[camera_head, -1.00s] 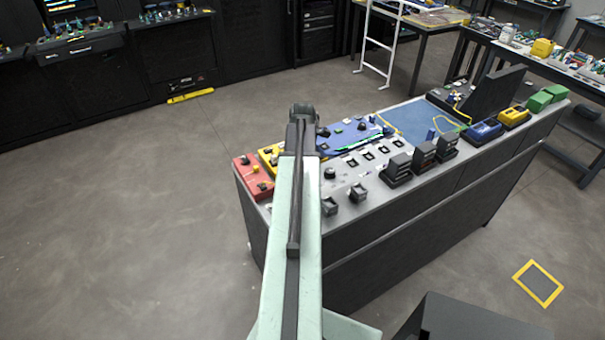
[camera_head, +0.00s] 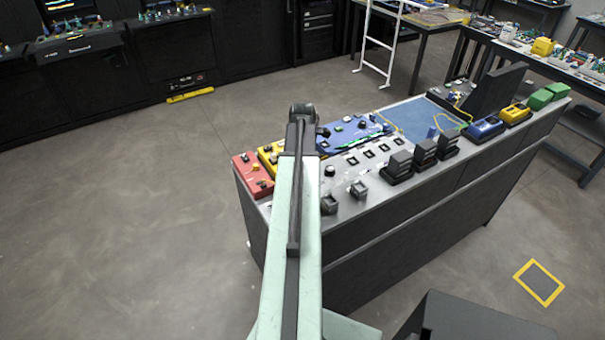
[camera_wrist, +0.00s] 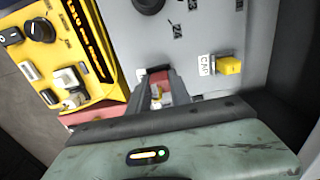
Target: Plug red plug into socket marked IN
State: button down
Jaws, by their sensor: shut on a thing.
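My gripper (camera_wrist: 159,86) shows in the wrist view, pointing at a grey panel (camera_wrist: 196,40). Its fingers are shut on a red plug (camera_wrist: 158,76), of which only a small part shows between the fingertips. Whether the plug touches the panel cannot be told. A small white label lies just left of the fingertips, too small to read. No marking IN can be read, and the socket is not clearly visible. In the head view my arm hides the gripper and plug.
A yellow plug (camera_wrist: 229,66) stands right of my gripper beside a white label. A yellow unit (camera_wrist: 62,50) with switches and a knob is at the left. In the head view, the bench (camera_head: 340,235) carries a red box (camera_head: 252,176) and several black modules on the right.

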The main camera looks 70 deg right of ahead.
jog(key=c, duration=1.1)
grip_release()
notch_tip(320, 180, up, 8)
jog(key=p, duration=0.8)
jog(key=shift+f, duration=0.1)
